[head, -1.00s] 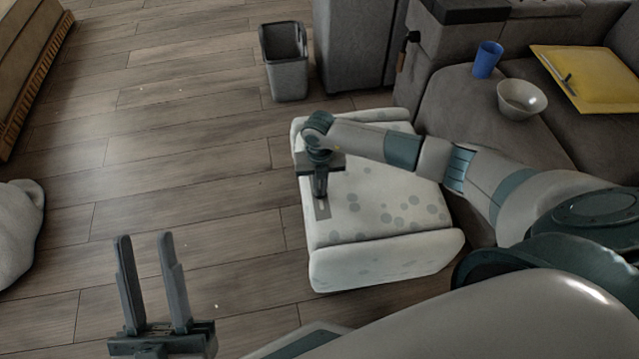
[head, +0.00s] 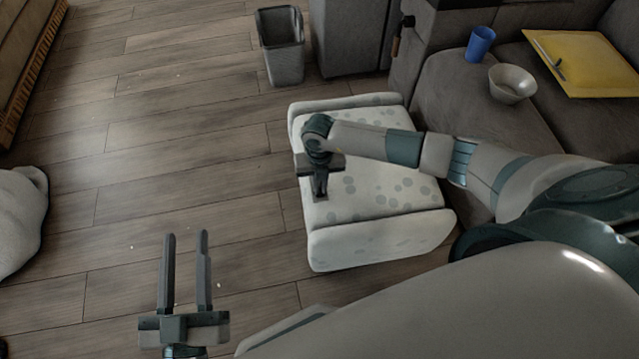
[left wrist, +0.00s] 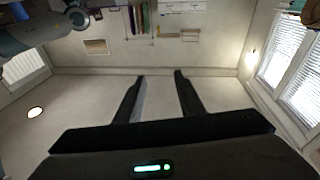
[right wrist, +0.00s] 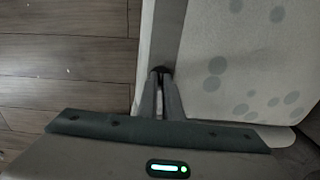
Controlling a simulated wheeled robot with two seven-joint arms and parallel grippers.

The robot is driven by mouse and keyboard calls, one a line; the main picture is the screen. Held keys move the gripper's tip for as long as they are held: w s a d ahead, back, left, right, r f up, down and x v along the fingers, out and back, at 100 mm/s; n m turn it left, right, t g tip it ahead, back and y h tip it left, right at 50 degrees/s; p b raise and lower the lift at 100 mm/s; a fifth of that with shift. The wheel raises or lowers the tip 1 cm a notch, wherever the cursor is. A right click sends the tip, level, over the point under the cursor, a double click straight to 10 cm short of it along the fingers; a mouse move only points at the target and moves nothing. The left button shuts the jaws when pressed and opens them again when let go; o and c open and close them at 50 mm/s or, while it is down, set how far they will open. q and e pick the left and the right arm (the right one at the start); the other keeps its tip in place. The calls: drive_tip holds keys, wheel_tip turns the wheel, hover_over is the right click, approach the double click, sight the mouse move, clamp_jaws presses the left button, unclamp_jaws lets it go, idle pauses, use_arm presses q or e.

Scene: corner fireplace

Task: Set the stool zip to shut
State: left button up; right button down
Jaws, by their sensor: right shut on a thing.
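The stool (head: 385,190) is a low, pale, padded block with grey spots. Its zip shows as a dark grey strip (right wrist: 171,32) on the stool's top near its left edge, in the right wrist view. My right gripper (head: 320,194) points down onto that edge. In the right wrist view its fingers (right wrist: 161,78) are shut on the small dark zip pull (right wrist: 161,69) at the strip's near end. The fingers hide most of the pull. My left gripper (head: 186,235) is open and empty above the floor, left of the stool; its spread fingers also show in the left wrist view (left wrist: 160,76).
A grey bin (head: 281,45) stands behind the stool. A grey sofa (head: 450,110) at the right holds a blue cup (head: 480,43), a bowl (head: 512,83) and a yellow cushion or folder (head: 583,62). The wooden floor (head: 190,130) at the left is mostly clear.

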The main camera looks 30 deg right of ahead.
drive_tip(key=c, duration=1.9)
unclamp_jaws()
drive_tip(key=shift+r, duration=0.15)
